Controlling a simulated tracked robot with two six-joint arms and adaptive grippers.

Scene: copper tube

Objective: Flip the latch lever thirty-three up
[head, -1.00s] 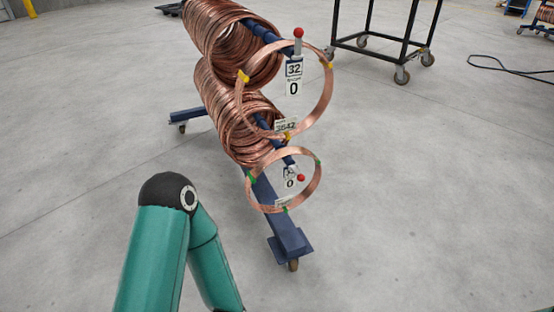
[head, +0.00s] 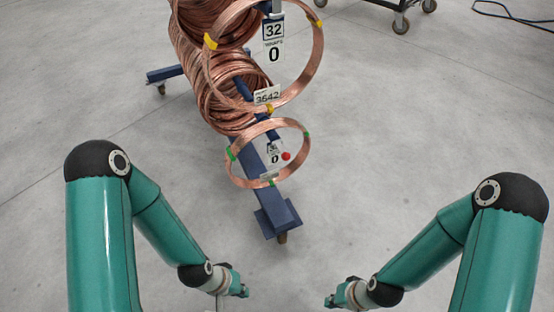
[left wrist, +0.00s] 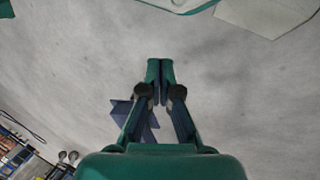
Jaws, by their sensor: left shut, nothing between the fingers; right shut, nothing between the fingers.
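My right gripper (head: 330,301) is at the bottom, shut and empty.
Copper coils (head: 220,95) hang on the blue wheeled rack, whose foot (head: 277,216) points toward me. A larger yellow-taped copper ring (head: 318,60) hangs above the small one. A black wheeled frame (head: 400,22) stands at the back right. The floor between my arms and the rack is clear.

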